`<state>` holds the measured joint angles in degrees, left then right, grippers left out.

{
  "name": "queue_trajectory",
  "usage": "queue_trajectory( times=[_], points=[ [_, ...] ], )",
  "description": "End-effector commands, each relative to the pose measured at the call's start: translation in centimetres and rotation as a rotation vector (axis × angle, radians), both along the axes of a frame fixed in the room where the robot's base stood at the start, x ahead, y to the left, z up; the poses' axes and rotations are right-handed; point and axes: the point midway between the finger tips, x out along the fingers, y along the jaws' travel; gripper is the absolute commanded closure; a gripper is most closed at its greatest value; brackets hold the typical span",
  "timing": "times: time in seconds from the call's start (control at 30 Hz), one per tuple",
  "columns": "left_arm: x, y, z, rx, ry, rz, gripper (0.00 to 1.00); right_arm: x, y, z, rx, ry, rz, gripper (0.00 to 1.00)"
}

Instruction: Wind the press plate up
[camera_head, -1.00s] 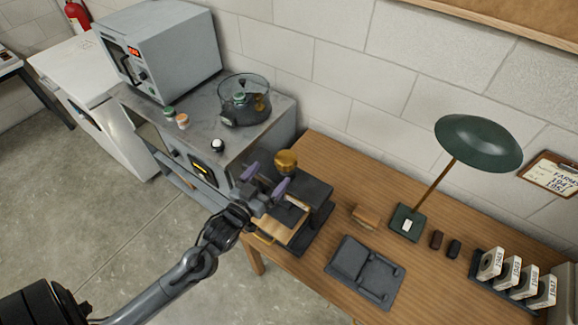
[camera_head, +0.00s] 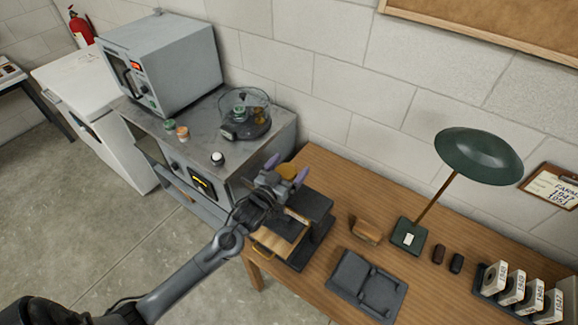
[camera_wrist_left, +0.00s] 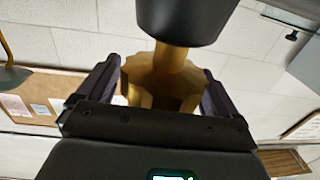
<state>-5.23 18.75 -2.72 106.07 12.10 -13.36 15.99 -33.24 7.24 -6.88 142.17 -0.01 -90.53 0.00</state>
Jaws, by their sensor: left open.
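The dark press (camera_head: 318,208) stands at the left end of the wooden table. Its brass knob (camera_head: 287,170) is on top and partly hidden by my gripper. My left gripper (camera_head: 285,170) is at the knob, open, with one purple finger on each side of it. In the left wrist view the scalloped brass knob (camera_wrist_left: 165,78) lies between the two fingers, with its shaft running to a dark part. Small gaps seem to show beside the knob; contact is unclear. The press plate is hidden behind my gripper and arm. My right gripper is out of view.
A light wooden board (camera_head: 279,240) juts from the press front. A dark tray-like stand (camera_head: 366,285), a wooden block (camera_head: 366,231) and a green lamp (camera_head: 478,155) are to the right. A grey cabinet (camera_head: 262,148) with a glass bowl (camera_head: 245,112) stands close on the left.

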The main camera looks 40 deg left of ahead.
Motion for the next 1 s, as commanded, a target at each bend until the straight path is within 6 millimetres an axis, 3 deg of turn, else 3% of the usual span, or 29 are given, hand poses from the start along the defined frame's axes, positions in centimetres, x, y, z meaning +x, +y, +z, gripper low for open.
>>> queue_trajectory(
  times=[0.37, 0.7, 1.0],
  points=[
    [0.41, 0.06, 0.02, 0.000, 0.000, 0.000, 0.06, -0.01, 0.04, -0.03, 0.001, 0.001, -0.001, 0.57],
    [0.40, 0.04, 0.03, 0.000, 0.000, -0.001, 0.57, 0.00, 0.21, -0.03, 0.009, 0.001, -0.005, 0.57],
    [0.47, 0.16, 0.35, -0.009, -0.005, 0.126, 0.58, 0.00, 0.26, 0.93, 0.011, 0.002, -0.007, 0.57]
  ],
)
